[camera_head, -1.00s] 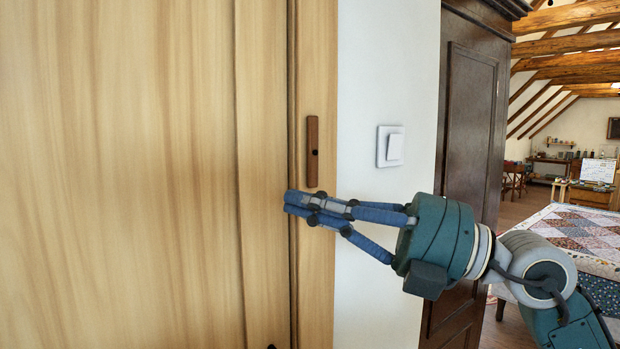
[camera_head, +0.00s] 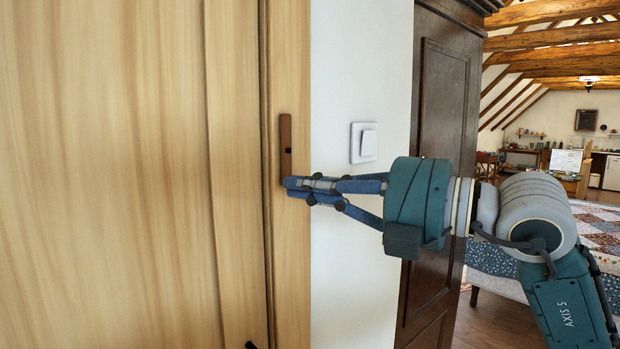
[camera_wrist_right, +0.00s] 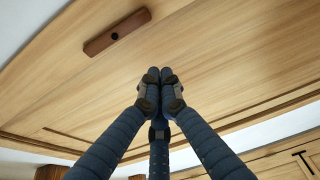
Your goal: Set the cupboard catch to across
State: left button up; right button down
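The cupboard catch (camera_head: 285,145) is a narrow reddish-brown wooden bar with a dark pivot spot. It stands upright on the pale wood frame of the cupboard (camera_head: 290,250) in the head view. My right gripper (camera_head: 289,187) has its blue fingers drawn together at the catch's lower end, overlapping it in the head view. In the right wrist view the catch (camera_wrist_right: 117,33) lies up and left of the closed fingertips (camera_wrist_right: 160,80), with a gap in the picture; I see no contact. Nothing is between the fingers. My left gripper is out of view.
A white wall with a light switch (camera_head: 364,142) is right of the cupboard, close above my right fingers. A dark wooden armoire (camera_head: 442,150) stands behind my right wrist. A bed with a patchwork cover (camera_head: 600,225) is further right.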

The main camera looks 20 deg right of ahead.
aim_at(286, 150)
jog(key=p+x, duration=0.1)
jog(key=x, duration=0.3)
jog(key=p+x, duration=0.2)
jog(key=x, duration=0.1)
jog(key=shift+w+a+r, duration=0.25)
jog(key=shift+a, duration=0.05)
jog(key=d, duration=0.1)
jog(key=w+d, duration=0.1)
jog(key=d, duration=0.1)
jog(key=shift+d+f+p, duration=0.2)
jog(key=shift+d+p, duration=0.05)
jog(key=shift+p, duration=0.15)
jog(key=shift+w+d, duration=0.1)
jog(key=shift+d, duration=0.25)
jog(key=shift+a, duration=0.15)
jog(key=shift+d, duration=0.2)
jog(key=shift+w+d+f+n, duration=0.1)
jog(key=shift+d+f+n, duration=0.05)
jog(key=shift+n, duration=0.55)
